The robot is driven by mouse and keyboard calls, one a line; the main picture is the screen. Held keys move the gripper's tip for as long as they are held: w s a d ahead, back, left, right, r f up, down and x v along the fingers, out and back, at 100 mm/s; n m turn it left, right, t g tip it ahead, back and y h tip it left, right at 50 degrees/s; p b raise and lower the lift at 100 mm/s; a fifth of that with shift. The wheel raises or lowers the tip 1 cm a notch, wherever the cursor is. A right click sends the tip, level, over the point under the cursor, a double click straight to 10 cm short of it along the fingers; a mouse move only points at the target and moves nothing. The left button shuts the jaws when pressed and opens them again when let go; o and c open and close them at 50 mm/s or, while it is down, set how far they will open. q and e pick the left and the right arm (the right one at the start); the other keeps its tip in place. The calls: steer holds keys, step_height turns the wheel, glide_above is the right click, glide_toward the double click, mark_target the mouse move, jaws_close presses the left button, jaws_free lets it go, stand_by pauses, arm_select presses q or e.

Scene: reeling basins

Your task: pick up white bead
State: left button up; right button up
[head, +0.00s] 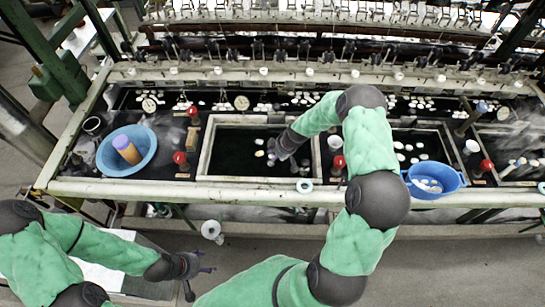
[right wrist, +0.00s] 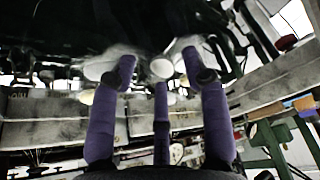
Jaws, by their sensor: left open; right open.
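White beads lie in the dark water of the middle basin (head: 235,165). One white bead (head: 259,153) is just left of my right gripper (head: 278,152), which reaches down over that basin. In the right wrist view, my right gripper (right wrist: 159,70) has its purple fingers spread. A small round white bead (right wrist: 162,68) shows by the middle fingertip. Larger pale shapes, blurred, show by the outer fingertips. I cannot tell whether any finger touches a bead. My left gripper (head: 192,268) is open and empty, low in front of the bench.
A light blue bowl (head: 113,165) with an orange-and-purple cylinder stands on the left. A blue basket (head: 443,190) with white beads stands on the right. Red-topped knobs (head: 180,158) and the basin's pale rim (head: 207,148) surround the middle basin. Reeling machinery runs along the back.

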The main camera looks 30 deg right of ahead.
mark_target(271, 155)
steer(key=c, duration=0.7)
steer(key=shift+o, duration=0.2)
steer(key=shift+r, duration=0.55)
step_height(271, 155, up, 2)
steer(key=shift+r, duration=0.25)
steer(key=s+a+r+p, duration=0.2)
steer(key=s+a+r, duration=0.5)
steer(key=s+r, duration=0.2)
steer(key=s, duration=0.2)
steer(key=shift+s+a+r, duration=0.2)
steer(key=shift+s+a, duration=0.15)
steer(key=shift+s, duration=0.05)
